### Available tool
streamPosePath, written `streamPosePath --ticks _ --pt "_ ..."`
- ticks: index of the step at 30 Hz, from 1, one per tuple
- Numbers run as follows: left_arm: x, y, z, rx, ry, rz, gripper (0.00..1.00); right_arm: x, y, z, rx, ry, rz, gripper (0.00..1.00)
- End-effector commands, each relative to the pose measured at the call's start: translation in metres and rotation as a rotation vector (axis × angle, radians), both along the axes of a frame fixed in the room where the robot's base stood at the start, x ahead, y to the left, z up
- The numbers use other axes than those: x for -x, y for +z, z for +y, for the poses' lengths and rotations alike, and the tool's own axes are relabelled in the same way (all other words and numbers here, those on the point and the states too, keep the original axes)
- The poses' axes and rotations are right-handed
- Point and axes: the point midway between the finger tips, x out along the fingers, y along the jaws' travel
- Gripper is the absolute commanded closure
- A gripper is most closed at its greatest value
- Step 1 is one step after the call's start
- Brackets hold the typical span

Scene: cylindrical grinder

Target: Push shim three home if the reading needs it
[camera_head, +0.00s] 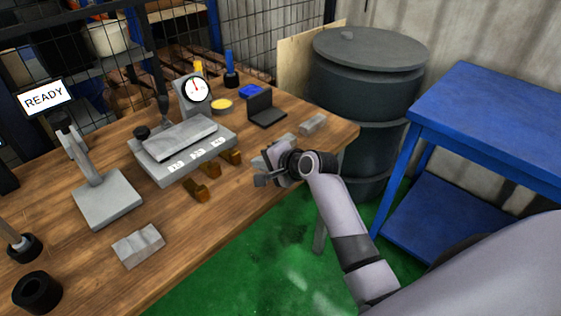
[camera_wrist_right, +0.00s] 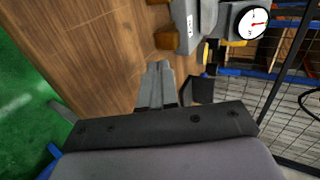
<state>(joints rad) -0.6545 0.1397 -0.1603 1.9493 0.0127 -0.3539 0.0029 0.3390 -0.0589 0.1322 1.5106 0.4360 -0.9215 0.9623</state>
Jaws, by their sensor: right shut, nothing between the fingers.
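A grey grinder fixture (camera_head: 187,148) stands on the wooden bench with small numbered white labels along its front. Three brass shims stick out below the labels: left (camera_head: 196,190), middle (camera_head: 215,169) and right (camera_head: 235,157). The left one appears to protrude most. The dial gauge (camera_head: 196,90) behind the fixture has its red needle near the top; the exact reading is too small to tell. My right gripper (camera_head: 261,180) is shut and empty, just right of the right shim, apart from it. In the wrist view its fingertips (camera_wrist_right: 158,66) point toward a brass shim (camera_wrist_right: 166,39).
A READY sign (camera_head: 44,98) stands at the left. A grey stand (camera_head: 107,198) and a grey block (camera_head: 138,244) sit left of the fixture. A black open box (camera_head: 266,110) and another grey block (camera_head: 313,124) lie right. A dark drum (camera_head: 366,85) stands beyond the bench edge.

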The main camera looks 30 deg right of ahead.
Motion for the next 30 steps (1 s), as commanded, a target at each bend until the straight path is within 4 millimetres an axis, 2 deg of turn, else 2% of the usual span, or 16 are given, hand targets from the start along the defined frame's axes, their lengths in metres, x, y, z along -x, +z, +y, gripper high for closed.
streamPosePath --ticks 6,13,18,30 --pt "-0.002 0.005 0.0 -0.001 0.0 -0.003 0.45 0.027 0.016 -0.011 -0.001 -0.003 0.0 1.0" --pt "-0.003 0.007 0.0 -0.001 0.001 -0.005 0.45 0.046 0.029 -0.018 0.0 -0.001 0.0 1.0" --pt "-0.003 0.008 0.001 -0.001 0.001 -0.006 0.45 0.053 0.032 -0.02 0.0 -0.001 0.001 1.0" --pt "-0.003 0.008 0.001 -0.001 0.001 -0.006 0.45 0.053 0.033 -0.021 0.0 -0.001 0.001 1.0"
